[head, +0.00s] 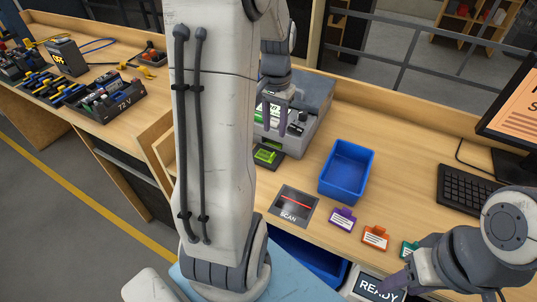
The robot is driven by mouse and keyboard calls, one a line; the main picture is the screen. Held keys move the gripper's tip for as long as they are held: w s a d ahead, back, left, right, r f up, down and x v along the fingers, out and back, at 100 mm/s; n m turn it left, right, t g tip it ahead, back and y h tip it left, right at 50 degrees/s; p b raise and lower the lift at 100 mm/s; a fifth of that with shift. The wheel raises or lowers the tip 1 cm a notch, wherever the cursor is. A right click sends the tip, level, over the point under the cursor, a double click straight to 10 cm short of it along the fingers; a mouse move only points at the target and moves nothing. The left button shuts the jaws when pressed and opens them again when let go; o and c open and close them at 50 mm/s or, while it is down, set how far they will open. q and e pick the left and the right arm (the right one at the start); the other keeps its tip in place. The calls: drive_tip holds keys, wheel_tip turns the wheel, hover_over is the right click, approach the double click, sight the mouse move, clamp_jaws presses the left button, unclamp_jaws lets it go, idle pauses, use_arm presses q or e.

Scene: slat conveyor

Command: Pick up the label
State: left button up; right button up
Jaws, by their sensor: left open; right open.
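A small bright green label (266,155) lies on a dark plate at the front of a grey printer-like machine (312,100). My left gripper (274,115) is open and empty, pointing down in front of the machine, above and slightly right of the green label in the picture. It does not touch the label. My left arm hides part of the machine's left side. My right gripper (394,284) is at the lower right, low near the READY sign; its fingers are partly hidden, and it is open.
A blue bin (346,171) stands right of the machine. A black SCAN pad (295,206) lies in front, with purple (342,219), orange (375,238) and teal (409,250) tagged pieces along the bench edge. A keyboard (468,189) and monitor (511,105) are at the right.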

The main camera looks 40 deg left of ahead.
use_arm(q)
hover_over(272, 155)
wheel_tip(272, 155, down, 5)
drive_tip(key=shift+w+r, duration=0.1)
drive_tip(key=shift+r, duration=0.05)
drive_tip(key=f, duration=0.1)
drive_tip(key=f+p, duration=0.1)
drive_tip(key=f, duration=0.3)
drive_tip(key=shift+s+p, duration=0.25)
drive_tip(key=shift+p, duration=0.05)
drive_tip(key=shift+f, duration=0.3)
drive_tip(key=shift+c, duration=0.3)
clamp_jaws()
